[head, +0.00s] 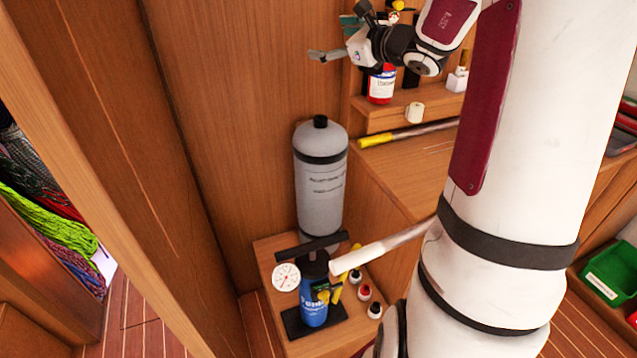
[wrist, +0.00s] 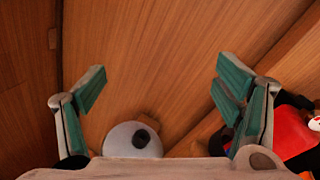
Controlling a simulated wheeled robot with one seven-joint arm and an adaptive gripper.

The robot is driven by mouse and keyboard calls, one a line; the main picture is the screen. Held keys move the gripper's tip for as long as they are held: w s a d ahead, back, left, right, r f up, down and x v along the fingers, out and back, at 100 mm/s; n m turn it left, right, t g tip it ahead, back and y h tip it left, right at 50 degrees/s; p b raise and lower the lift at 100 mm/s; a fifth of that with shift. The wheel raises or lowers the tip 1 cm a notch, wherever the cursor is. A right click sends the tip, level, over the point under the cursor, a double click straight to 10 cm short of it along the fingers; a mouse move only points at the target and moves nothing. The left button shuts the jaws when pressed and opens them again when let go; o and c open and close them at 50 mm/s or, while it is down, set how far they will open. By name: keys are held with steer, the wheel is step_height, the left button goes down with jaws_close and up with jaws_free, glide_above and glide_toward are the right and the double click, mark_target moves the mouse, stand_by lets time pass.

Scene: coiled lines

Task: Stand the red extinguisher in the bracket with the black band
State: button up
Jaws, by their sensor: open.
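A red bottle with a white label (head: 380,86), apparently the red extinguisher, stands upright on the wooden shelf behind my gripper. A red thing with black parts (wrist: 288,132) shows at the right edge of the wrist view, outside my fingers, and may be the same one. My gripper (head: 336,38) is open and empty, above and left of the bottle in the head view; its teal-padded fingers (wrist: 160,75) are spread wide before bare wood panelling. A dark upright piece (head: 411,78) stands beside the bottle; I cannot tell whether it is the bracket.
A grey cylinder (head: 319,185) with a black ring stands below, its top also in the wrist view (wrist: 133,139). A blue pump with a gauge (head: 313,300) and small bottles stand on the low bench (head: 268,259). A yellow-ended rod (head: 405,134) lies below the shelf.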

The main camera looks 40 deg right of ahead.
steer(key=s+a+n+g+y, duration=0.2)
steer(key=a+n, duration=0.2)
steer(key=a, duration=0.4)
steer(key=s+a+n+g+y, duration=0.1)
steer(key=a+n+g+y, duration=0.2)
steer(key=a, duration=0.5)
steer(key=s+a+f+n+g, duration=0.3)
steer(key=s+a+n+g, duration=0.1)
steer(key=s+a+n, duration=0.9)
steer(key=s+d+f+n+g+h, duration=0.1)
steer(key=s+f+n+h, duration=0.1)
steer(key=s+n, duration=0.3)
steer(key=s+f+n+g+h, duration=0.1)
steer(key=s+n+h, duration=0.3)
steer(key=s, duration=0.7)
steer(key=shift+d+f+n+g+h, duration=0.3)
steer(key=shift+d+f+n, duration=0.1)
steer(key=shift+f+n, duration=0.35)
